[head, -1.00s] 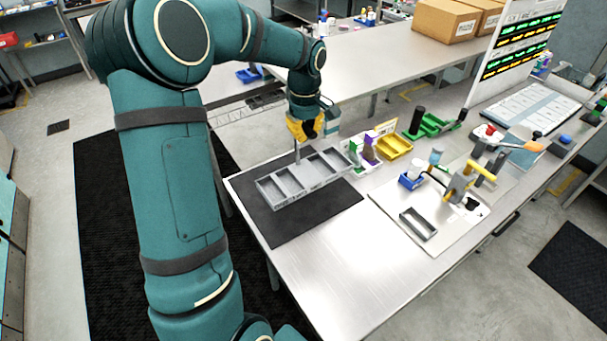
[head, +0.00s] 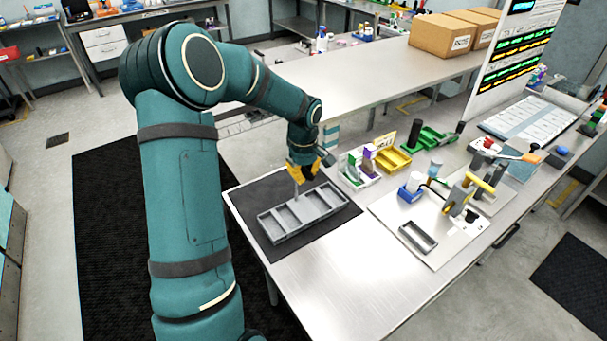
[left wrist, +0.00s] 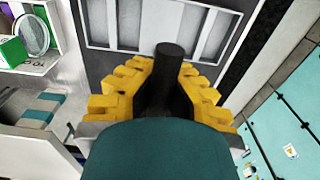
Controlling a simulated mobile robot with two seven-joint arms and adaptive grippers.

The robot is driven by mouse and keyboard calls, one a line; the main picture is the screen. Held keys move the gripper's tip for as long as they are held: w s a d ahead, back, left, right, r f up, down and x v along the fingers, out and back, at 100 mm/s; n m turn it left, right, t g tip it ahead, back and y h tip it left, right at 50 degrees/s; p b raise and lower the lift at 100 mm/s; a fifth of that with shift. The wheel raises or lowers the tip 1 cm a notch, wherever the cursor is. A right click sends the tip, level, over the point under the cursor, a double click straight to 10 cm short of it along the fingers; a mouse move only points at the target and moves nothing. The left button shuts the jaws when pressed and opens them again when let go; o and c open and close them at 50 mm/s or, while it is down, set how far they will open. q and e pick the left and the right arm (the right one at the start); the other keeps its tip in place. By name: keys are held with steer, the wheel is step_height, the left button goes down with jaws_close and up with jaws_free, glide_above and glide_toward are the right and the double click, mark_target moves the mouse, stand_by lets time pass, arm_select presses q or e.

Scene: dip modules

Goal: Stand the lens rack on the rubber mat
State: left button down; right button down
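The lens rack (head: 310,222) is a long grey tray with several compartments and an upright post. It looks level and lies over the black rubber mat (head: 245,200) at the table's left end. No clear gap shows beneath it, but I cannot tell for sure whether it touches. My left gripper (head: 302,172), with yellow fingers, is above the rack at the post's top. In the left wrist view the fingers close from both sides on a dark cylindrical handle (left wrist: 170,75), with the rack (left wrist: 160,35) beyond. My right gripper is not in view.
Right of the mat stand a white holder with bottles (head: 358,170), a yellow bin (head: 392,160) and a green caddy (head: 432,137). A pale board (head: 440,250) carries a small grey tray (head: 418,238) and a yellow-handled clamp (head: 465,190). The front table area is clear.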

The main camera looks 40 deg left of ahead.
arm_select(q)
steer(key=shift+f, duration=0.15)
steer(key=c, duration=1.1)
jaws_free()
steer(key=shift+c, duration=0.2)
step_height(320, 180, up, 12)
steer(key=shift+r, duration=0.2)
steer(key=shift+f, duration=0.1)
